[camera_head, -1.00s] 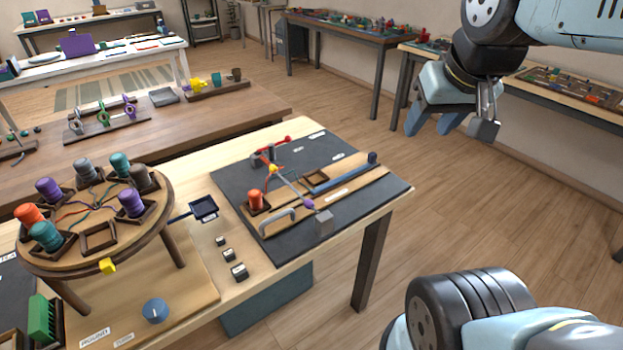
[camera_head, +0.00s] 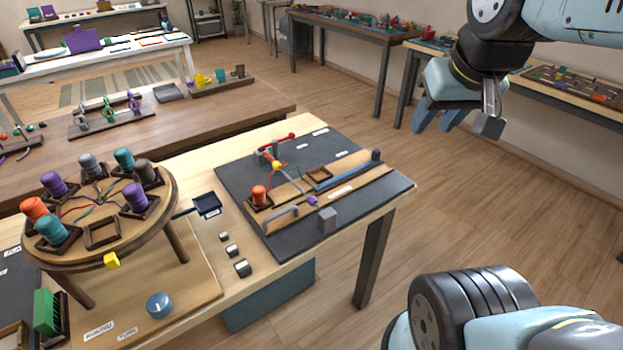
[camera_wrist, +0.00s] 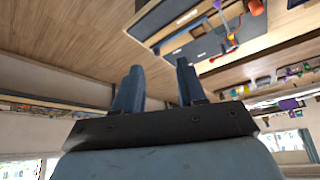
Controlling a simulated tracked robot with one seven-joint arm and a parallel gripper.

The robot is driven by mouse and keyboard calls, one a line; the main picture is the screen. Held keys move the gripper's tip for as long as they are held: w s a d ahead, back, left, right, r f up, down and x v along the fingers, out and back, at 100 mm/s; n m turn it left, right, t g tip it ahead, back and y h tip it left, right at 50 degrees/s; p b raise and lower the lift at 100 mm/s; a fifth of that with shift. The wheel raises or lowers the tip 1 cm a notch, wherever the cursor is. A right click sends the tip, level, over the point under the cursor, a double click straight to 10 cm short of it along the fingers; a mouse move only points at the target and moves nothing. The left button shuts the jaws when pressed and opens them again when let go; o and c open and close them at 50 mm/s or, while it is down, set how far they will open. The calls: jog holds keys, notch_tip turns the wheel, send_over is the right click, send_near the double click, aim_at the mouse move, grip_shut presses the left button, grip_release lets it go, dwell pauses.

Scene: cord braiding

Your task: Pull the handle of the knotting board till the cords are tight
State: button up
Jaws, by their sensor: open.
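The knotting board (camera_head: 238,185) is a dark flat board with a pale wooden strip, on the near table. An orange spool (camera_head: 259,194), a purple piece (camera_head: 312,200) and a yellow piece (camera_head: 277,165) sit on the board; cord tension is too small to tell. My gripper (camera_head: 433,126) is open and empty, up in the air right of the board, well apart from the handle. Its two fingers (camera_wrist: 159,66) stand apart in the wrist view, with part of the board (camera_wrist: 207,45) beyond, seen upside down.
A round wooden stand (camera_head: 103,233) with several coloured spools is left of the board. Small grey blocks (camera_head: 242,268) and a dark tray (camera_head: 207,205) lie between. A grey block (camera_head: 327,219) stands at the board's near edge. Open floor (camera_head: 480,220) lies right of the table.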

jog(key=w+a+f+n+g, duration=0.1)
jog(key=w+a+n+g, duration=0.1)
jog(key=w+a+n, duration=0.35)
jog(key=n+g+h, duration=0.1)
jog(key=n+g, duration=0.5)
jog(key=n, duration=1.2)
send_over(282, 211)
jog(key=w+a, duration=0.2)
jog(key=w, duration=0.1)
jog(key=w+a+f+x, duration=0.1)
jog(key=w+x, duration=0.2)
jog(key=x, duration=2.4)
jog(key=shift+d+f, duration=0.2)
grip_shut()
